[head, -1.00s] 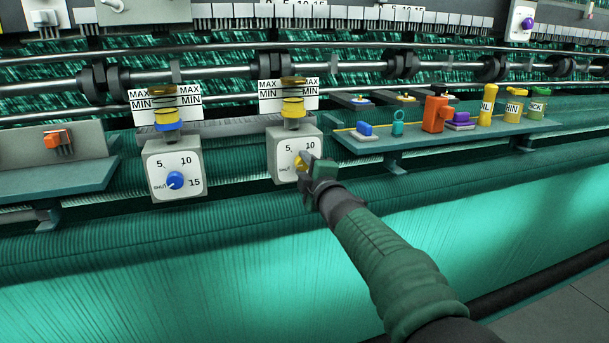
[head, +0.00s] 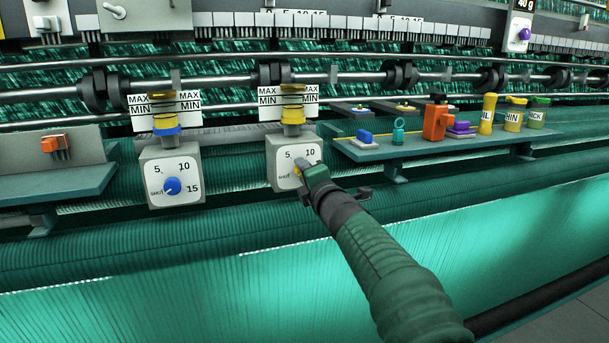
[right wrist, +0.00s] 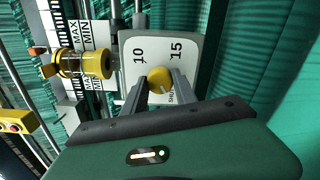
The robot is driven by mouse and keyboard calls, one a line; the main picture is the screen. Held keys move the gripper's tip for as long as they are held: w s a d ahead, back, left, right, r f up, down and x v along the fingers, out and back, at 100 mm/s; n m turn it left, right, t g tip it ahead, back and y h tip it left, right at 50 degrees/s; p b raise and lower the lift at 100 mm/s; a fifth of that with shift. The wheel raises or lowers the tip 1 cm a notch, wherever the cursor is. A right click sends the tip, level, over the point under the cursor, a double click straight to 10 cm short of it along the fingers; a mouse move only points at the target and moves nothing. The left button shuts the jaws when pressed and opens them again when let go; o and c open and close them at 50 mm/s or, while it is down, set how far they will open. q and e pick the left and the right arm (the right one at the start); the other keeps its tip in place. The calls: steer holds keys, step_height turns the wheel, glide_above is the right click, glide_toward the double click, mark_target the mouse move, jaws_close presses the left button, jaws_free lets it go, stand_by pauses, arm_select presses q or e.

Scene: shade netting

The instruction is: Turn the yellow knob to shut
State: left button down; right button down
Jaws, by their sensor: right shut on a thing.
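The yellow knob (head: 297,171) sits on the face of the right-hand white dial box (head: 275,165), marked 5, 10 and SHUT. In the head view my right gripper (head: 299,170) covers much of it. In the right wrist view the knob (right wrist: 159,79) lies between the two fingers of my right gripper (right wrist: 160,86), which is shut on its sides. The SHUT label (right wrist: 174,97) shows next to the knob, partly behind a finger. A small mark on the knob seems to face toward that label, but I cannot tell its exact angle. My left gripper is not in view.
A similar dial box with a blue knob (head: 172,186) is to the left. A yellow-collared fitting (head: 293,115) stands above the yellow knob's box. To the right, a shelf (head: 450,147) holds an orange block, small parts and several jars. Green netting hangs below.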

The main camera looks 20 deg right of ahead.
steer(key=shift+f, duration=0.45)
steer(key=c, duration=1)
jaws_free()
steer(key=shift+w+r, duration=0.1)
steer(key=shift+r, duration=0.05)
steer(key=shift+r, duration=0.1)
steer(key=s+b, duration=0.4)
steer(key=s, duration=1.2)
steer(key=shift+s+d, duration=0.25)
steer(key=shift+s, duration=0.15)
